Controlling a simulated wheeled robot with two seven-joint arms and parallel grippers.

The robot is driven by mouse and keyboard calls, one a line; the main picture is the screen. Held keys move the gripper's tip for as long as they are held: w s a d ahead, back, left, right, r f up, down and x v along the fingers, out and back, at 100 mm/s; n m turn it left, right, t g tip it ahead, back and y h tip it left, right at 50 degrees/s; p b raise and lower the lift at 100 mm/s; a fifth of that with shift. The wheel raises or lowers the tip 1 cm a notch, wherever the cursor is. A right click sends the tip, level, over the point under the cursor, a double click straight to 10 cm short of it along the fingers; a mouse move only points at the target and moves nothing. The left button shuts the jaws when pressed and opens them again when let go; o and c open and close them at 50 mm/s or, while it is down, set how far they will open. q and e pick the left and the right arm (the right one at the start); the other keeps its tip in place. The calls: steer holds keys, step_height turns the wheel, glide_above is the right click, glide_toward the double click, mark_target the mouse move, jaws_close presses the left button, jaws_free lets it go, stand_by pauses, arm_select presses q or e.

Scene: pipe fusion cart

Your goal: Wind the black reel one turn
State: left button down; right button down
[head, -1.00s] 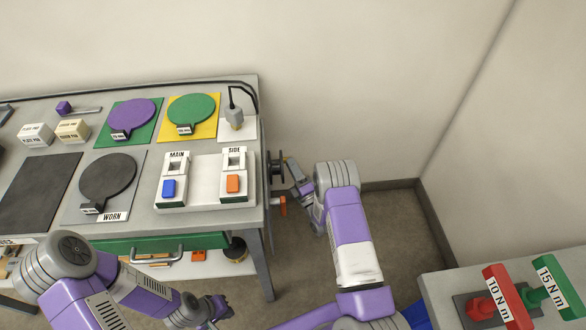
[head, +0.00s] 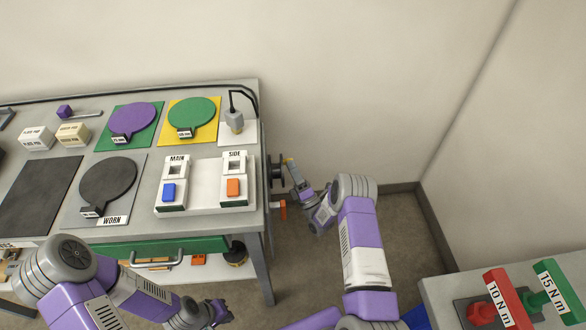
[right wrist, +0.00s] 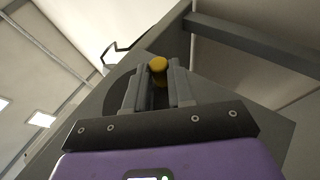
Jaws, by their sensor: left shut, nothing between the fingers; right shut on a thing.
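The black reel (head: 276,171) is mounted on the right side of the cart, seen nearly edge-on in the head view. Its dark disc (right wrist: 117,91) shows partly behind the fingers in the right wrist view. My right gripper (head: 292,172) is beside the reel, shut on the reel's yellow knob (right wrist: 158,65). The knob's round end shows between the fingertips. My left gripper (head: 222,309) is shut and empty, low in front of the cart. The fingers hide part of the reel.
An orange handle (head: 283,211) sticks out of the cart's side just below the reel. The cart top (head: 150,160) carries pads, paddles and a switch box (head: 205,185). A second table (head: 450,291) with red and green tools stands at the lower right. Floor between is open.

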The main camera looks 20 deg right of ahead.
steer(key=c, duration=1)
jaws_free()
steer(key=shift+a+y, duration=0.1)
steer(key=shift+y, duration=0.2)
steer(key=shift+o, duration=0.2)
steer(key=p+v, duration=0.1)
steer(key=v, duration=0.6)
steer(key=shift+s, duration=0.25)
steer(key=shift+f, duration=0.1)
